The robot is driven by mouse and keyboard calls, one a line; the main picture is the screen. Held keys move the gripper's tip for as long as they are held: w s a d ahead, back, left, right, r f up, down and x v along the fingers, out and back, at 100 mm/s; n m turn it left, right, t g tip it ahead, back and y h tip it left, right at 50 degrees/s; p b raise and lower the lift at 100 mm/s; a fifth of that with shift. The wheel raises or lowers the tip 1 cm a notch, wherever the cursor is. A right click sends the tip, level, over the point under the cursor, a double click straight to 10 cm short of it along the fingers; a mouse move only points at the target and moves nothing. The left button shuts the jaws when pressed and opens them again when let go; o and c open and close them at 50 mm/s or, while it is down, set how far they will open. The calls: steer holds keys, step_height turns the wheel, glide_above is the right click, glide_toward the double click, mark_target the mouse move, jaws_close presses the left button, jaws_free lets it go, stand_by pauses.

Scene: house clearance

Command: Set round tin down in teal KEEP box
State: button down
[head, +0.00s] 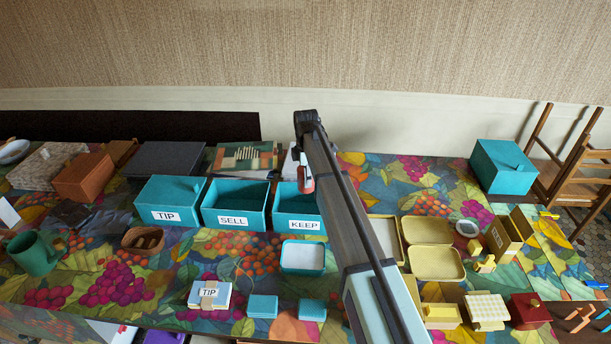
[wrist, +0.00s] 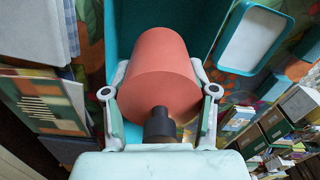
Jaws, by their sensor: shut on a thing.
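The round tin (wrist: 158,75) is a salmon-red cylinder held between the two fingers of my gripper (wrist: 160,98) in the wrist view. In the head view, a small part of the red tin (head: 306,181) shows beside my arm, above the back of the teal KEEP box (head: 281,223). The box is open-topped, and my arm hides its right side. Its teal wall and inside (wrist: 122,30) show behind the tin in the wrist view. I cannot tell how far the tin is above the box floor.
The teal SELL box (head: 234,237) stands left of KEEP, with the lidded TIP box (head: 172,228) beyond it. Books (head: 245,157) lie behind the boxes. A teal-rimmed tray (head: 303,257) lies in front. Yellow tins (head: 436,262) and small items crowd the table's right side.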

steer(key=shift+f+b, duration=3.25)
steer(key=shift+f, duration=3.85)
steer(key=shift+f, duration=0.55)
jaws_free()
steer(key=shift+r+p, duration=3.1)
steer(key=shift+r, duration=3.9)
steer(key=shift+s, duration=0.1)
